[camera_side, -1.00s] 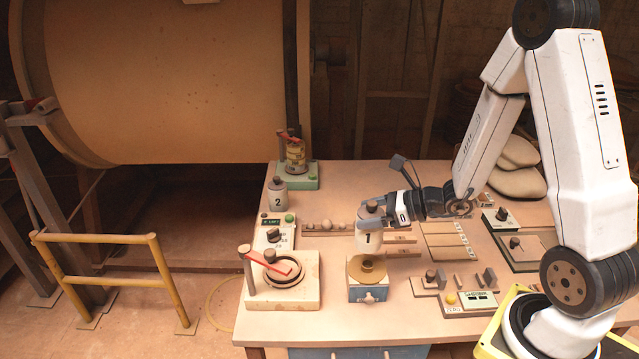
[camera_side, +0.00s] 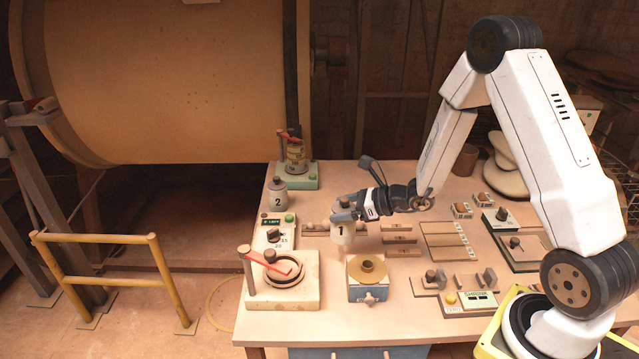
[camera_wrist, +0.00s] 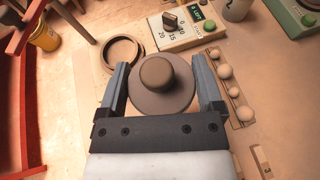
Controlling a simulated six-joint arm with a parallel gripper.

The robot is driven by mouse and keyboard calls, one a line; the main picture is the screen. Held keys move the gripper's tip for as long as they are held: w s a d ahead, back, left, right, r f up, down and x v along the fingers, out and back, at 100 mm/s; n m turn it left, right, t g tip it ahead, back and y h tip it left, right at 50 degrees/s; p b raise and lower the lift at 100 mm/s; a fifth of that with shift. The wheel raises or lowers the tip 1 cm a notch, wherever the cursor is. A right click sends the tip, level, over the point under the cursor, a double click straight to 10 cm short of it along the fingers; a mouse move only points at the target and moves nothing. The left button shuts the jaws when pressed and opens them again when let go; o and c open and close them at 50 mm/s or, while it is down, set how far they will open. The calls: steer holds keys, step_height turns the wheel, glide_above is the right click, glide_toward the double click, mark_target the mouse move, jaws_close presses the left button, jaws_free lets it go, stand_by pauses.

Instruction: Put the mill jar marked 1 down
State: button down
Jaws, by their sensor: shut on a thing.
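The mill jar marked 1 (camera_side: 342,233) is a pale jar with a grey knobbed lid. My gripper (camera_side: 343,205) is shut on it near the top, and the jar looks upright. In the wrist view, the jar's round lid and knob (camera_wrist: 157,74) sit between the two fingers of my gripper (camera_wrist: 161,90). The jar is behind the blue box with the brass funnel top (camera_side: 367,270), and left of the flat wooden pieces. The side view does not clearly show whether its base touches the table.
Mill jar 2 (camera_side: 278,198) stands at the back left. A control box with a dial (camera_side: 272,236) is left of the held jar; the red-armed ring stand (camera_side: 285,290) is front left. A rack of small balls (camera_wrist: 230,85) lies close on the right in the wrist view.

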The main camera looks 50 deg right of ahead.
steer(key=w+f, duration=0.5)
steer(key=shift+w+d+f, duration=0.2)
steer(key=shift+d+f, duration=0.1)
steer(key=shift+w+f, duration=0.15)
steer(key=shift+f, duration=0.75)
steer(key=shift+w+f, duration=0.1)
steer(key=shift+f, duration=0.8)
steer(key=shift+f, duration=0.1)
jaws_free()
steer(key=shift+f, duration=0.1)
